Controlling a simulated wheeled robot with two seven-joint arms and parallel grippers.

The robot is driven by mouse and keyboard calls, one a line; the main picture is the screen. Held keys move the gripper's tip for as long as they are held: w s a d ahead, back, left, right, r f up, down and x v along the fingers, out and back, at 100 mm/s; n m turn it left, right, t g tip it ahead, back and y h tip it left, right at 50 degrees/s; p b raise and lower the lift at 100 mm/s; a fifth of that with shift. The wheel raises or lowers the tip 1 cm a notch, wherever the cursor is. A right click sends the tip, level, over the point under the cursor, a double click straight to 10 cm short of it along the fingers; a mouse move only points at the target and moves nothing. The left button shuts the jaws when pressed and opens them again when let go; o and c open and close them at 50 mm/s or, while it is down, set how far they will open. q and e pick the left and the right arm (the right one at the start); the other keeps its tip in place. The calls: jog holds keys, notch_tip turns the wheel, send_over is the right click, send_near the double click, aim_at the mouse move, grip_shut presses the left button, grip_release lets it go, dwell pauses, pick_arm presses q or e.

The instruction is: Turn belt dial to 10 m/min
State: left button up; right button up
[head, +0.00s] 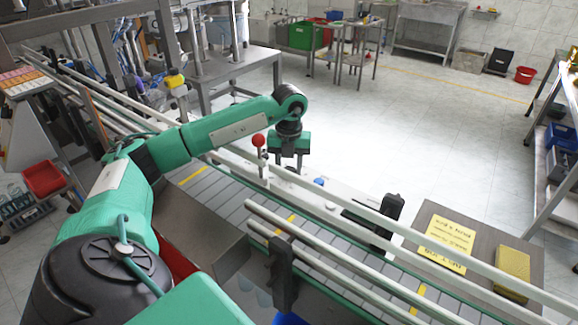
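The conveyor belt (228,199) is grey and slatted, with yellow marks, and runs diagonally between metal rails. On its far side is a white control panel (345,199) with a blue round knob or button (319,182). The belt dial and its scale cannot be made out; part of the panel is behind my gripper and the rail. My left gripper (288,164) points down over the panel's left end, left of the blue knob. Its two dark fingertips look apart, with nothing seen between them. My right gripper is not in view.
A red ball-topped lever (258,141) stands just left of my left gripper. Metal guide rails (345,265) run along the belt. A black device (391,208) stands at the panel's right end. A brown table (480,232) holds a yellow sign and a yellow block.

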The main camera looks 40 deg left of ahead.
pick_arm(q)
jog(key=shift+w+r, duration=0.1)
jog(key=shift+r, duration=0.05)
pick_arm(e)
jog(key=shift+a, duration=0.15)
pick_arm(q)
jog(key=o, duration=0.9)
jog(key=shift+o, duration=0.4)
notch_tip(320, 180, up, 14)
jog(key=shift+f, duration=0.2)
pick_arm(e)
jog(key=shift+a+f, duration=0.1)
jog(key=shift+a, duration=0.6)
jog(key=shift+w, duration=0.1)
